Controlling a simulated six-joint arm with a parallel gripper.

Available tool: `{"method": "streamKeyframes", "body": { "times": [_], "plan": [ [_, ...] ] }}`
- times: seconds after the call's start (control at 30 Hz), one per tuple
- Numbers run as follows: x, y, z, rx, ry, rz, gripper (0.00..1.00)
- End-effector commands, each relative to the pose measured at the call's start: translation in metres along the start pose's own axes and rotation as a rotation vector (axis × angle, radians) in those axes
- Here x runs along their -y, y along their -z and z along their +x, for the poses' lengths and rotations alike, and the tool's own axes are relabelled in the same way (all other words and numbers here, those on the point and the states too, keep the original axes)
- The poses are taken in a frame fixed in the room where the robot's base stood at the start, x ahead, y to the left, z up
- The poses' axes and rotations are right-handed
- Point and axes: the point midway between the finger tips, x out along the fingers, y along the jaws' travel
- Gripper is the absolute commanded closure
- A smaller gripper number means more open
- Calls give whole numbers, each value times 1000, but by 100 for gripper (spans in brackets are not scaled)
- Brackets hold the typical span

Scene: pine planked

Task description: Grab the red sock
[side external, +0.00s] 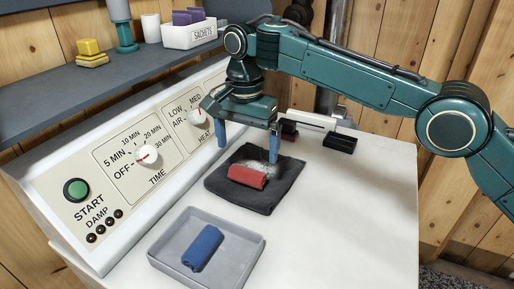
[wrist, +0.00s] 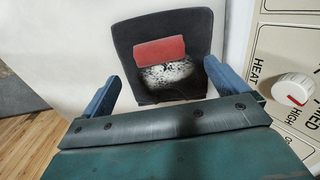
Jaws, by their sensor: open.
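The red sock (side external: 248,176) is a rolled red bundle lying on a dark grey cloth (side external: 224,182) on the white top. In the wrist view the red sock (wrist: 159,51) lies across the upper part of the dark cloth (wrist: 200,35), beside a speckled white patch. My gripper (side external: 248,150) is open and empty above the cloth. Its two blue fingers stand wide apart. In the wrist view my gripper (wrist: 160,86) has a finger at each side of the cloth, and the sock lies beyond the fingertips, apart from them.
A grey tray (side external: 165,262) holding a blue roll (side external: 203,247) stands at the front. A control panel with a time knob (side external: 146,154) and a heat knob (side external: 197,117) rises at left. A black and white item (side external: 312,121) lies behind. The right of the white top is clear.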

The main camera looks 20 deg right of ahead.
Motion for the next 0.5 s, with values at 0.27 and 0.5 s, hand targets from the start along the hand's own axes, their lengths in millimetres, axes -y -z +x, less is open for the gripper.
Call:
{"method": "streamKeyframes", "body": {
  "times": [0.27, 0.5],
  "plan": [
    [0, 0, 17, 0, -2, 0, 2],
    [0, 0, 23, 0, 0, 0, 2]
  ]
}}
